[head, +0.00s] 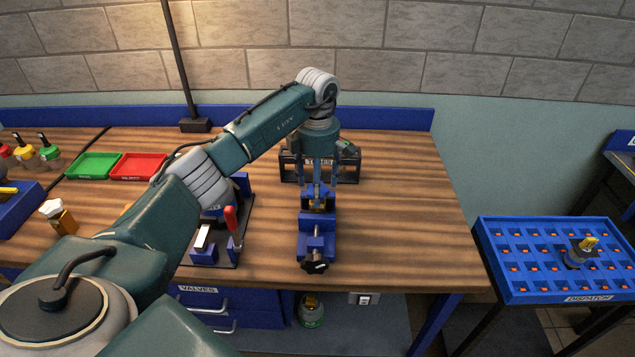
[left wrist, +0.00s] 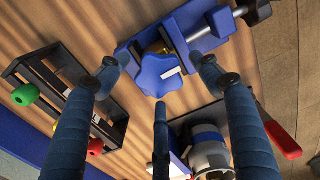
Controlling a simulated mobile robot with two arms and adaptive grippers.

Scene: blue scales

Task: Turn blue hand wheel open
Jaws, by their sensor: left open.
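The blue hand wheel (left wrist: 158,75) shows in the left wrist view, a lobed knob on a valve with a little brass showing beside it. The valve sits in the blue vise (head: 316,243) on the wooden bench; in the head view its brass body (head: 318,205) shows between the jaws, and the wheel is hard to make out there. My left gripper (head: 319,183) points down over the vise. Its three fingers (left wrist: 158,84) are open and spread around the wheel, with gaps visible in the wrist view. Whether any finger touches it is unclear. My right gripper is out of view.
A fixture with a red-handled clamp (head: 231,219) stands left of the vise. A black rack (head: 348,168) stands behind it. Green (head: 93,166) and red (head: 138,166) trays lie at the left. A blue dispatch tray (head: 519,284) is at the right. The bench right of the vise is clear.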

